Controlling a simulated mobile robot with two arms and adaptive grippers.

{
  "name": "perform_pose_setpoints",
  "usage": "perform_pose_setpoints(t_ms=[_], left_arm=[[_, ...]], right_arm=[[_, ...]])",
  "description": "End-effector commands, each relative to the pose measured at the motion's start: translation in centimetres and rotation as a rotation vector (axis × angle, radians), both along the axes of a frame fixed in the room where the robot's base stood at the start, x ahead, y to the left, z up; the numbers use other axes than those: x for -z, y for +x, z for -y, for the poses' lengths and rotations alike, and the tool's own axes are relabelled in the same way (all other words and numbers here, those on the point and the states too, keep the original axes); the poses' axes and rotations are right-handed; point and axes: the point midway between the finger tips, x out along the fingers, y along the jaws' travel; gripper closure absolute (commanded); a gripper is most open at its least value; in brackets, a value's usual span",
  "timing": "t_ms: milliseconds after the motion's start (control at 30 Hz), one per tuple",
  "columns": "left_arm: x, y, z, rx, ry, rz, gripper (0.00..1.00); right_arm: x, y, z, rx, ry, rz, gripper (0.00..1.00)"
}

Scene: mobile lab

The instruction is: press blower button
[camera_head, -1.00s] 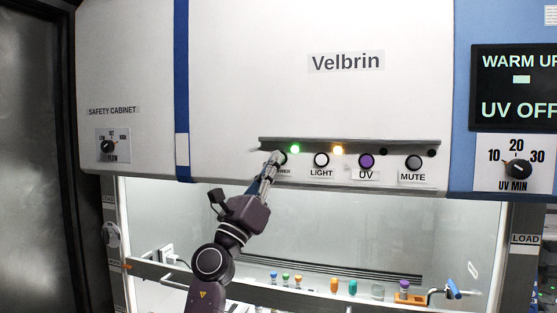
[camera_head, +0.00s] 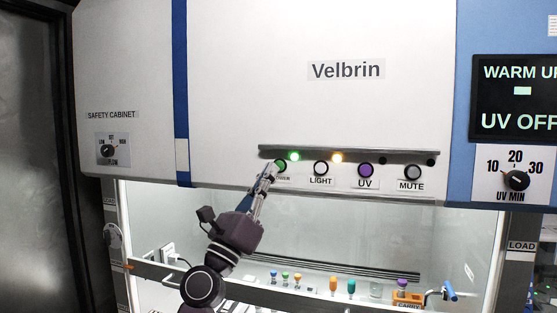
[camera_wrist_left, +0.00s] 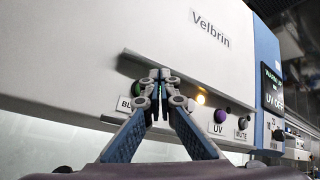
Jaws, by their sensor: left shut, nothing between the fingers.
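The blower button (camera_head: 280,166) is the leftmost button on the safety cabinet's panel and shows a green face in the head view. In the left wrist view the green button (camera_wrist_left: 137,88) is partly hidden behind the fingers. Its label is partly covered. My left gripper (camera_head: 268,170) is shut and empty, with its fingertips just below and left of the button. The left wrist view shows the closed fingertips (camera_wrist_left: 157,76) close to the panel. I cannot tell whether they touch it. My right gripper is not in view.
To the right are the LIGHT button (camera_head: 321,168), purple UV button (camera_head: 365,170) and MUTE button (camera_head: 413,172). A grey ledge (camera_head: 380,155) juts out above the buttons. Green (camera_head: 294,156) and amber (camera_head: 337,157) lamps glow. Several small vials stand inside the cabinet below.

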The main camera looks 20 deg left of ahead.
Motion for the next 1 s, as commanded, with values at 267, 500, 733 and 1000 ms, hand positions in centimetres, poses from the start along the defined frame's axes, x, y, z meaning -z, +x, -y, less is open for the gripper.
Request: perform_pose_setpoints(t_ms=[267,500,733,1000], left_arm=[[-0.2,-2.4,0.0,0.002,0.000,-0.002,1.00],[0.0,-2.7,0.0,0.002,0.000,-0.001,1.00],[0.0,-2.6,0.0,0.002,0.000,-0.001,1.00],[1.0,-2.1,0.0,0.015,-0.017,-0.021,1.00]], right_arm=[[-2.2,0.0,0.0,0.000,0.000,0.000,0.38],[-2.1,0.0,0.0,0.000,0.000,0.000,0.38],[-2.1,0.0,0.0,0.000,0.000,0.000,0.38],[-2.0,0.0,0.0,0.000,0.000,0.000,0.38]])
